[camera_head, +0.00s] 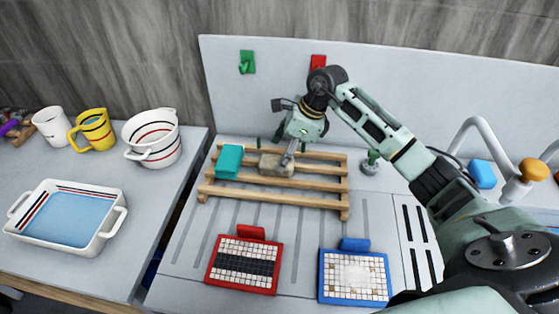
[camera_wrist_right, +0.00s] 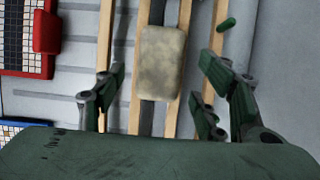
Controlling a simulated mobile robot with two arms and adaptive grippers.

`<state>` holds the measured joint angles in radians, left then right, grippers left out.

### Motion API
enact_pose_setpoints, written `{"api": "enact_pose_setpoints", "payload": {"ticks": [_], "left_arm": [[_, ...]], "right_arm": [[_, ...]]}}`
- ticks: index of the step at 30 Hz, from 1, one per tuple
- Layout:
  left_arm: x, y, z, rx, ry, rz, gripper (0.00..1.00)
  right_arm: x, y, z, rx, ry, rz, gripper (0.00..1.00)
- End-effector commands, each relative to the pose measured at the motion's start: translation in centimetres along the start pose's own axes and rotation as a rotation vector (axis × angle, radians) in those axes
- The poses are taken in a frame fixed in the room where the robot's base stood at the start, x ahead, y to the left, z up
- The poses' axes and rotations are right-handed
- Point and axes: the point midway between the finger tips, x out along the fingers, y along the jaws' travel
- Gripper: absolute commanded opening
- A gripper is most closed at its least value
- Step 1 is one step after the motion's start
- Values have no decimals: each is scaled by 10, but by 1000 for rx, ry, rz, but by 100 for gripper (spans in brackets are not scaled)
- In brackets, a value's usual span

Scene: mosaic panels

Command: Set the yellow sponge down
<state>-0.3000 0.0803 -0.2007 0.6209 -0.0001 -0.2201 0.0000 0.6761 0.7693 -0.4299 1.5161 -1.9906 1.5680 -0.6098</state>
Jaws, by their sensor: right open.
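The yellow sponge (camera_head: 275,165), a dull yellow-beige block with grey stains, lies on the slats of a wooden rack (camera_head: 318,199). It also shows in the right wrist view (camera_wrist_right: 163,62), flat across the slats. My right gripper (camera_head: 290,157) is at the sponge's right end in the head view and partly covers it. In the wrist view the fingers of my right gripper (camera_wrist_right: 163,88) are spread wide, one on each side of the sponge, with visible gaps. Whether the fingertips are level with it is hard to tell. My left gripper is out of view.
A teal block (camera_head: 229,161) lies on the rack left of the sponge. A red-framed mosaic panel (camera_head: 210,276) and a blue-framed one (camera_head: 323,286) lie in front. A tap (camera_head: 470,127) and blue block (camera_head: 482,173) stand right. A white basin (camera_head: 104,243) and cups stand left.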

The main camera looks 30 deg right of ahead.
Motion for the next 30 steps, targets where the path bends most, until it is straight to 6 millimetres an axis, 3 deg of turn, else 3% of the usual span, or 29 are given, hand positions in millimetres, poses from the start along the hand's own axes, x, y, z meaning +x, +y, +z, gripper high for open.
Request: {"api": "enact_pose_setpoints", "payload": {"ticks": [6, 12, 30], "left_arm": [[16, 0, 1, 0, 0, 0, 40], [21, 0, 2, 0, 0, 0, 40], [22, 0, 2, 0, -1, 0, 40]], "right_arm": [[-47, -2, -1, 0, -1, -5, 65], [-75, -1, 0, 0, -1, -2, 65], [-84, 0, 0, 1, -1, 0, 65]]}}
